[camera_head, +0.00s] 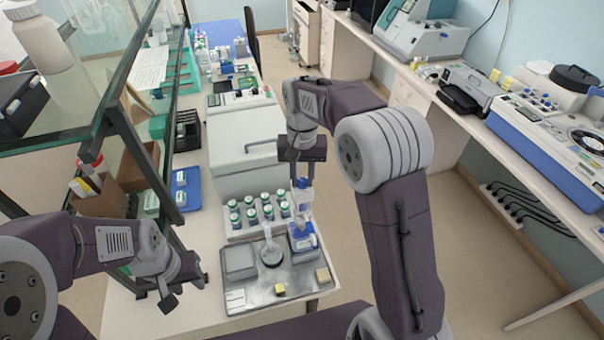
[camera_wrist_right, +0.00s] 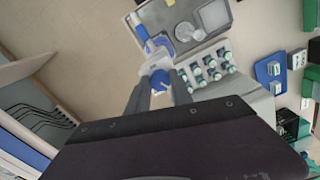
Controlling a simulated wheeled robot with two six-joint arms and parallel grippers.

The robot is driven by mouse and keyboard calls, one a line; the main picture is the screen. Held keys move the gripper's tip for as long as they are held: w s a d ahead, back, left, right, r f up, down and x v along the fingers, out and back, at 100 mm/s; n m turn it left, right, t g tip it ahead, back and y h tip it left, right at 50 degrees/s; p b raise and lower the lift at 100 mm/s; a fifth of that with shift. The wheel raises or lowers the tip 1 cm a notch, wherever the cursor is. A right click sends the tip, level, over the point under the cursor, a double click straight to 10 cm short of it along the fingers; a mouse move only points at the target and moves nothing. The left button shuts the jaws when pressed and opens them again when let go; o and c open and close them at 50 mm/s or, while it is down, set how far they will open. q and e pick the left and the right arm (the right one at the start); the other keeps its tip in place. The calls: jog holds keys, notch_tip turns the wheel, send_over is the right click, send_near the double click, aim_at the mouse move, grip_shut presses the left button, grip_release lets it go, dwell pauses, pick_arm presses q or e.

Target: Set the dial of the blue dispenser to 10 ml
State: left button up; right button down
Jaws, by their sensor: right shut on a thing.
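The blue dispenser (camera_head: 303,238) stands on the right part of the metal tray (camera_head: 262,292), with a white-and-blue upper part below my right gripper. My right gripper (camera_head: 301,178) points down from above and is shut on the dispenser's top. In the right wrist view, the gripper's two fingers are on either side of the blue and white dial part (camera_wrist_right: 158,77), and the dispenser's blue and white body extends beyond it. The dial's markings are too small to read. My left gripper (camera_head: 156,297) hangs empty left of the tray, its fingers apart.
A rack of green-capped bottles (camera_head: 251,213) stands behind the tray, also seen in the right wrist view (camera_wrist_right: 209,70). A grey box-shaped device (camera_head: 238,160) is behind it. A glass-fronted shelf (camera_head: 120,115) rises at left. The tray also holds a round dish (camera_head: 271,257) and small blocks.

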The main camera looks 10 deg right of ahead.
jog(key=n+p, duration=0.2)
jog(key=n, duration=0.4)
jog(key=shift+n, duration=0.3)
jog(key=n+p, duration=0.1)
jog(key=n, duration=0.4)
jog(key=shift+n, duration=0.4)
jog(key=c, duration=1.1)
grip_release()
jog(key=shift+r, duration=0.1)
